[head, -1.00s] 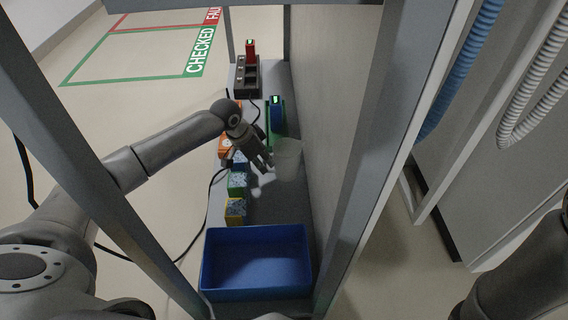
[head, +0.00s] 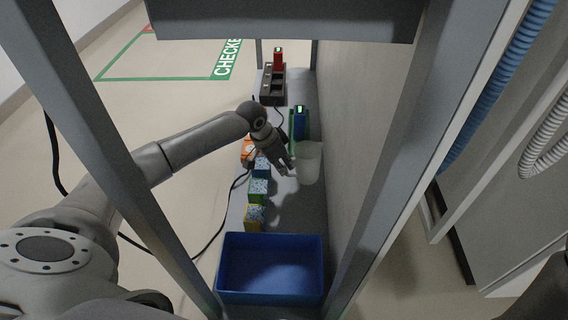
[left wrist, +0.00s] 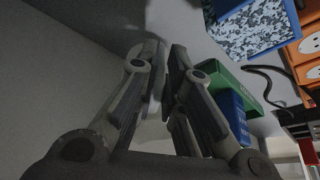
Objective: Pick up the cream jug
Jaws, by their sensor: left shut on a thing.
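The cream jug (head: 309,165) is a pale, cup-like vessel on the right side of the narrow grey shelf, close to the wall panel. It looks roughly upright. My left gripper (head: 289,170) reaches in from the left and is shut on the jug at its left side. In the left wrist view the fingers (left wrist: 164,65) are close together, with a pale part of the jug (left wrist: 153,131) showing behind and between them. The exact grip point is hidden by the fingers. I cannot tell whether the jug touches the shelf. My right gripper is out of view.
A blue bin (head: 271,292) stands at the shelf's near end. Several coloured boxes, including a yellow one (head: 254,218), line the left edge. A blue device (head: 299,124) stands behind the jug, and a dark rack (head: 271,92) farther back. Grey posts frame the shelf.

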